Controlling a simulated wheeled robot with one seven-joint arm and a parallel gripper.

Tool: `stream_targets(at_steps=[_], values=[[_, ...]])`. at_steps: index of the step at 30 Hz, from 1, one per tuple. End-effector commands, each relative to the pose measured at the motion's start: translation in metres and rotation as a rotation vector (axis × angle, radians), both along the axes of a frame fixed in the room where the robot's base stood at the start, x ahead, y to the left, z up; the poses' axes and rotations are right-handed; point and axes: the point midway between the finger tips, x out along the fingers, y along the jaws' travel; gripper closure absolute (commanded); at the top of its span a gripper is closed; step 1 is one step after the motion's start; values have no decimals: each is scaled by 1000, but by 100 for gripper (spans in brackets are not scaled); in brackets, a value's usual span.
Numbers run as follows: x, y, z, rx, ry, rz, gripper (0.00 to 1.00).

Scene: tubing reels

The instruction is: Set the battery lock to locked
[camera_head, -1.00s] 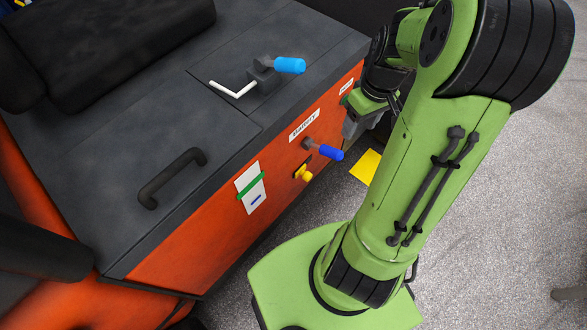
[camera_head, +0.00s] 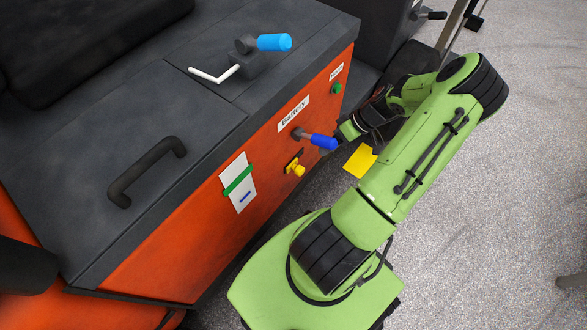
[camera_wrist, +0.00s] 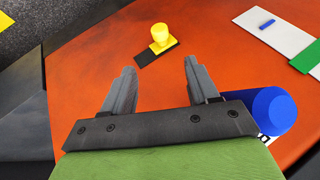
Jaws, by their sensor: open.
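A lever with a blue grip (camera_head: 322,142) sticks out of the orange panel, just below a label reading "Battery" (camera_head: 293,113). Below the lever is a yellow knob (camera_head: 296,169) on a black plate. In the wrist view the yellow knob (camera_wrist: 160,36) is beyond my fingertips, near the top middle. The blue grip (camera_wrist: 270,108) is at the right, beside and outside my right finger; I cannot tell whether they touch. My gripper (camera_wrist: 160,66) is open with nothing between its fingers. In the head view its fingertips are mostly hidden near the blue grip.
A light-blue handle (camera_head: 274,42) and a white bent rod (camera_head: 215,75) are on the dark top. A green button (camera_head: 337,88) is farther along the panel. A white card with green tape (camera_head: 238,182) is left of the knob. A yellow square (camera_head: 361,160) lies on the grey floor.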

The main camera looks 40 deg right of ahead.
Motion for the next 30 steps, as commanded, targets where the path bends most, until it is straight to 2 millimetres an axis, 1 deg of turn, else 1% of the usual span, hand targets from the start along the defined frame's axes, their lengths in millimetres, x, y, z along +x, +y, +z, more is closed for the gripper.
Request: stream_targets(at_steps=[1, 9, 15, 18, 21, 29, 30], values=[[3, 5, -9, 5, 1, 4, 41], [25, 38, -67, 6, 2, 5, 41], [41, 59, -105, 4, 3, 4, 41], [46, 65, -116, 2, 3, 3, 41], [48, 69, -122, 2, 3, 3, 41], [49, 69, -122, 1, 3, 2, 41], [49, 69, -122, 1, 3, 2, 47]])
